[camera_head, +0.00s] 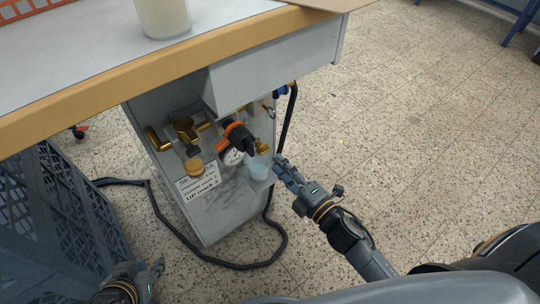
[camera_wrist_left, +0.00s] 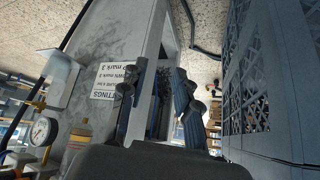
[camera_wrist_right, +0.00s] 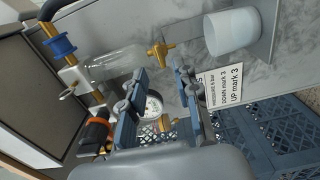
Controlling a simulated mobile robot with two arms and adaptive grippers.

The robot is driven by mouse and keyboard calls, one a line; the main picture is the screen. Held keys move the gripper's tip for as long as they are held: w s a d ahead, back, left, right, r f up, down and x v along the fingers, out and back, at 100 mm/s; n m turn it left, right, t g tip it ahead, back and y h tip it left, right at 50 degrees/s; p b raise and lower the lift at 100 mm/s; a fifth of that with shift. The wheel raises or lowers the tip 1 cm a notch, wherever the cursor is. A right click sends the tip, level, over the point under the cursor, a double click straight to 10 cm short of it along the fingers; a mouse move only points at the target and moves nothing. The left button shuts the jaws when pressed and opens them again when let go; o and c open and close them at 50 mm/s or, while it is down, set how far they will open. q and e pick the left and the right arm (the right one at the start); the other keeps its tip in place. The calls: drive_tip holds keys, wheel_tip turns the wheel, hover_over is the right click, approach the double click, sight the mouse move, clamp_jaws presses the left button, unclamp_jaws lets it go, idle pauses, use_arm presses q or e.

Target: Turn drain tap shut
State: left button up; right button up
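The drain tap (camera_head: 262,147) is a small brass fitting on the cabinet side, above a pale cup (camera_head: 258,172). In the right wrist view the brass tap (camera_wrist_right: 160,53) sits at the end of a clear bowl (camera_wrist_right: 118,65), its cross handle just beyond my fingertips. My right gripper (camera_head: 281,170) is to the right of the cup, apart from the tap. Its two fingers are spread and empty in the right wrist view (camera_wrist_right: 160,78). My left gripper (camera_head: 155,268) is low at the left, away from the tap. It is open and empty in the left wrist view (camera_wrist_left: 160,72).
A black regulator with an orange ring (camera_head: 238,133), a pressure gauge (camera_head: 232,157) and several brass fittings crowd the tap. A settings label (camera_head: 198,192) is on the cabinet. A black hose (camera_head: 240,265) lies on the floor. Blue crates (camera_head: 60,215) stand left. Floor at right is clear.

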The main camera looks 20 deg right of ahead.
sight(266, 152)
drive_tip(key=x, duration=0.5)
clamp_jaws()
